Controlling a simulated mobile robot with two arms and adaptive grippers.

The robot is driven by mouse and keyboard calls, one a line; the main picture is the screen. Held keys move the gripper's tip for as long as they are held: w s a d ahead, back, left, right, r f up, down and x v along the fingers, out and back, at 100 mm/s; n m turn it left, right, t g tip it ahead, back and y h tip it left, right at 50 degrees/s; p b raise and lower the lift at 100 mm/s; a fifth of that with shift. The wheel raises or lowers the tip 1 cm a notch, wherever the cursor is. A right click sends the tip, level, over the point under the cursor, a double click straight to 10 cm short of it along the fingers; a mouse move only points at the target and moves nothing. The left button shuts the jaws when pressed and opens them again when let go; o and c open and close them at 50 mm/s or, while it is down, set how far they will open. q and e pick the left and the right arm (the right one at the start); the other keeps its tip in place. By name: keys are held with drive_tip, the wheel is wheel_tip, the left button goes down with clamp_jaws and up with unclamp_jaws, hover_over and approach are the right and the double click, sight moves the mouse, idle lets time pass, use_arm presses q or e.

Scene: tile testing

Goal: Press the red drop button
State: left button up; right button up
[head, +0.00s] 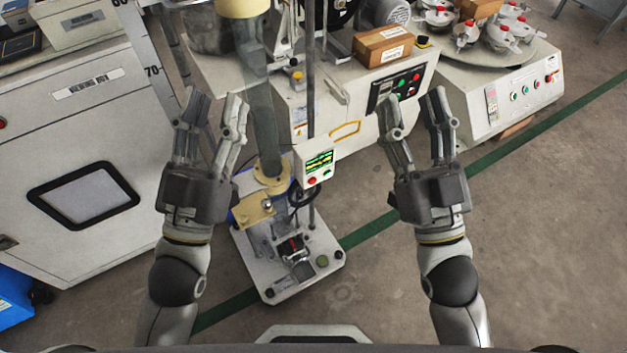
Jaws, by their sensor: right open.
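A small white control box (318,157) with a lit green display hangs on the thin pole of the drop tester, near the middle of the head view. A red button (312,181) sits at its lower left, with a green button (327,173) beside it. My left gripper (216,97) is left of the box, open and empty, fingers pointing away from me. My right gripper (411,97) is right of the box, also open and empty. Neither gripper appears to touch the box or the red button.
The tester's clear tube (264,120) stands left of the box, above its white base (291,268). A large white machine (75,180) fills the left. A bench machine with a control panel (400,87) stands behind. The floor at right is clear.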

use_arm(q)
drive_tip(key=shift+c, duration=0.4)
clamp_jaws()
idle(1.2)
